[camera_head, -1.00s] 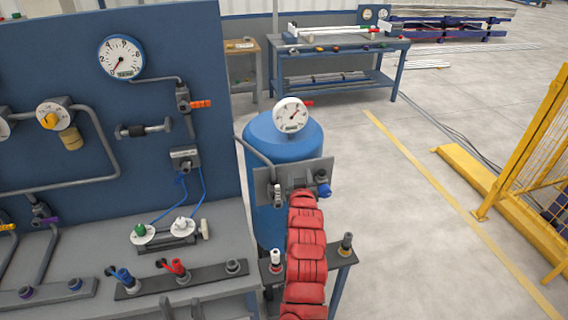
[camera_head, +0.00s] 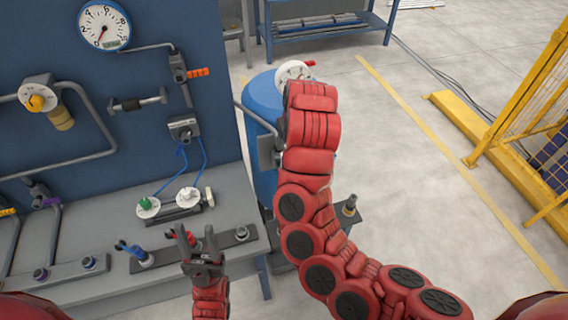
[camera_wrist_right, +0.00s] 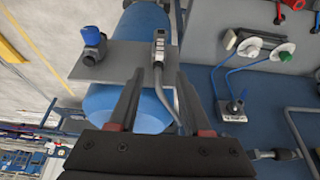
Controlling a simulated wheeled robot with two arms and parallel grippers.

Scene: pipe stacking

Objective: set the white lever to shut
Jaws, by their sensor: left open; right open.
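In the right wrist view, a pale, slim lever-like part (camera_wrist_right: 159,45) stands on a grey plate (camera_wrist_right: 125,60) on the blue tank (camera_wrist_right: 143,105). It looks like the white lever, but its exact setting is hard to read. My right gripper (camera_wrist_right: 158,78) is open, its two fingers spread either side of the line to this part, apparently empty. In the head view, my right arm hides this part and the right gripper; the tank (camera_head: 262,98) shows behind. My left gripper (camera_head: 199,232) is open over the bench rail, in front of the red lever.
A blue knob (camera_wrist_right: 92,36) sits on the same plate. The bench has a blue lever (camera_head: 132,250) and a dial with a white knob (camera_head: 188,195). A gauge (camera_head: 104,26) hangs on the blue panel. A yellow fence (camera_head: 525,115) stands right; the floor between is clear.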

